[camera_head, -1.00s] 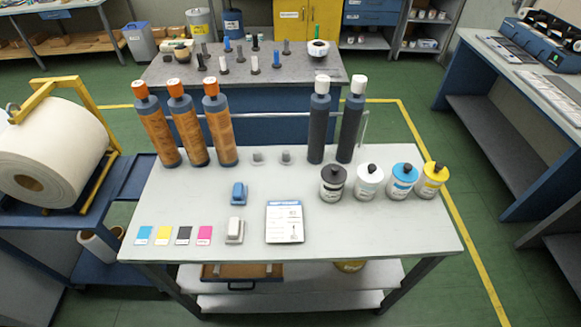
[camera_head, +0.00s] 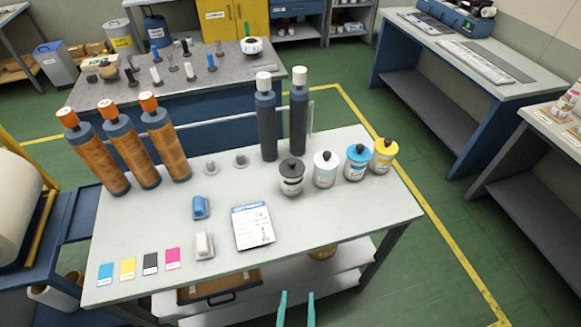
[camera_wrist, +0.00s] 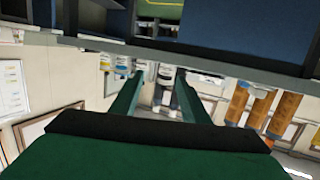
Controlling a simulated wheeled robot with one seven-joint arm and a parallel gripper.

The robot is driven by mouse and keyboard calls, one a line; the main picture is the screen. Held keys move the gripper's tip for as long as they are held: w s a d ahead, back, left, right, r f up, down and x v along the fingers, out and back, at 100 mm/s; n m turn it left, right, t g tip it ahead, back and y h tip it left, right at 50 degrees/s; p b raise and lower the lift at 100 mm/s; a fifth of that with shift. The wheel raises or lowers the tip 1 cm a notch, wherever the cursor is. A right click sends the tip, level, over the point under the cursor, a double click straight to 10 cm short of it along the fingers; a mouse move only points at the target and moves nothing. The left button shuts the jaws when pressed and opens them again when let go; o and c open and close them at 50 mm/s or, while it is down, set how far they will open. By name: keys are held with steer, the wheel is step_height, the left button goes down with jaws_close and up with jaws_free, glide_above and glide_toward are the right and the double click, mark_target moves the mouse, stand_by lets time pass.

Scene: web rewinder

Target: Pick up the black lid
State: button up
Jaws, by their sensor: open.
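The black lid (camera_head: 291,168) sits on top of a white jar with a dark label (camera_head: 291,184), the leftmost in a row of jars on the grey table (camera_head: 330,215). A small black knob stands up from the lid. My gripper (camera_head: 296,296) shows at the bottom of the head view as two teal fingers, apart and empty, in front of the table's near edge and well short of the jar. In the wrist view the gripper's fingers (camera_wrist: 160,95) are also spread, with nothing clearly held between them. The lid cannot be made out there.
White (camera_head: 326,170), blue (camera_head: 356,164) and yellow-lidded (camera_head: 384,156) jars stand right of the black one. Two tall dark bottles (camera_head: 282,120) stand close behind it. A printed card (camera_head: 252,227) lies to its front left. The table's front right is clear.

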steer(key=shift+g, duration=0.3)
steer(key=w+r, duration=0.1)
steer(key=w, duration=0.4)
steer(key=w+r, duration=0.2)
steer(key=w, duration=0.4)
steer(key=w+a+r, duration=0.1)
steer(key=w, duration=0.4)
steer(key=shift+w+r, duration=0.15)
steer(key=shift+r, duration=0.1)
steer(key=w+a+r, duration=0.1)
steer(key=w+r, duration=0.3)
steer(key=w, duration=0.2)
steer(key=g, duration=0.2)
glide_toward(292, 163)
steer(key=x, duration=0.5)
steer(key=shift+w+a, duration=0.15)
steer(key=shift+a, duration=0.05)
steer(key=shift+x, duration=2.85)
steer(key=shift+d, duration=0.2)
steer(key=shift+c, duration=0.7)
jaws_close()
